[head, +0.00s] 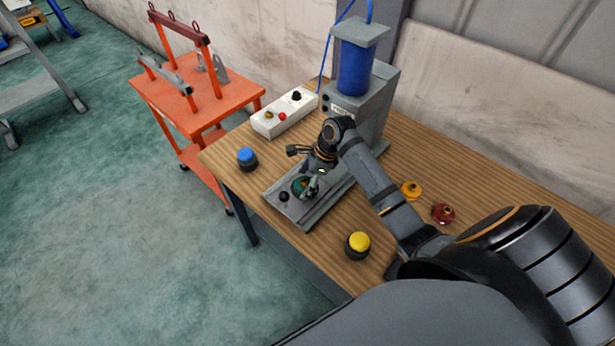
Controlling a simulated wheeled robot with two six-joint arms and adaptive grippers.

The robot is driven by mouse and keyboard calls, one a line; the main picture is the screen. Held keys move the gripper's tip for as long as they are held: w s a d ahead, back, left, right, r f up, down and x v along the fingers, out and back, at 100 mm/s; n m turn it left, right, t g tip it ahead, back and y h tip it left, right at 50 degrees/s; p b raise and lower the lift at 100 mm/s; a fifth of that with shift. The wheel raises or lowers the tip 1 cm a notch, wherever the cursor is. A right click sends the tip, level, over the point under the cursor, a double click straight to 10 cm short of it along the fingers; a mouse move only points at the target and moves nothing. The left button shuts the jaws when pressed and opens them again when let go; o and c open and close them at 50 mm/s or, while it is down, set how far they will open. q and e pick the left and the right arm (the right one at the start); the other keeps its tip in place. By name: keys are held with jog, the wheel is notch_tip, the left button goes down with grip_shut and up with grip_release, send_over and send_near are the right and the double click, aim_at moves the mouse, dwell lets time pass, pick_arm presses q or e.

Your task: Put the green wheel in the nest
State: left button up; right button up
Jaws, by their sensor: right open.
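The green wheel (299,187) is at the front part of the grey base plate (306,215) of the press, partly hidden by my right gripper. My right gripper (310,188) points down over the wheel with its fingers open around or beside it; I cannot tell whether they touch it. The nest is not clearly visible; the gripper and wheel cover that part of the plate, so I cannot tell whether the wheel is seated. My left gripper is not in view.
The press (356,70) with its blue cylinder stands behind. An orange wheel (411,190) and a red wheel (443,213) lie right of my arm. An orange cart (240,94) stands left.

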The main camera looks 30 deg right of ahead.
jog(key=v, duration=1.2)
jog(key=shift+f, duration=0.1)
